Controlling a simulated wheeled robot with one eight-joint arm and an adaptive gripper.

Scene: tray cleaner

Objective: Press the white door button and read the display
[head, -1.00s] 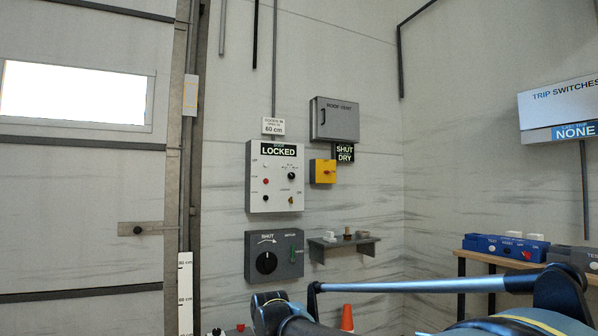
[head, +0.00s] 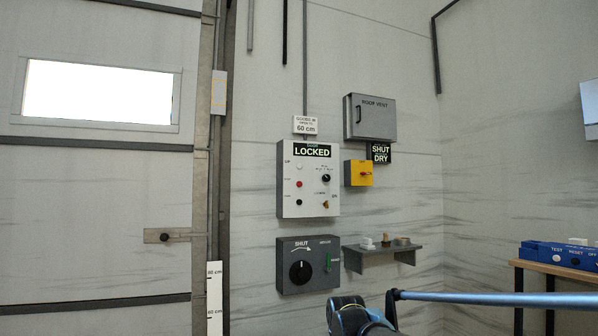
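The white door control panel (head: 308,200) hangs on the wall near the middle of the head view. Its dark display (head: 312,151) at the top reads LOCKED in large letters, with a smaller line above it. A small white button (head: 299,167) sits at the upper left of the panel, above a red button (head: 299,184) and a black button (head: 299,202). Nothing touches the panel. My arm links show at the bottom, below the panel and to its right. My gripper's fingers cannot be seen.
A grey box with a black knob (head: 300,271) is below the panel. A yellow switch box (head: 358,173) and a small shelf (head: 381,252) are to the right. A large door (head: 95,225) fills the left. A blue button box (head: 562,254) stands on a table at right.

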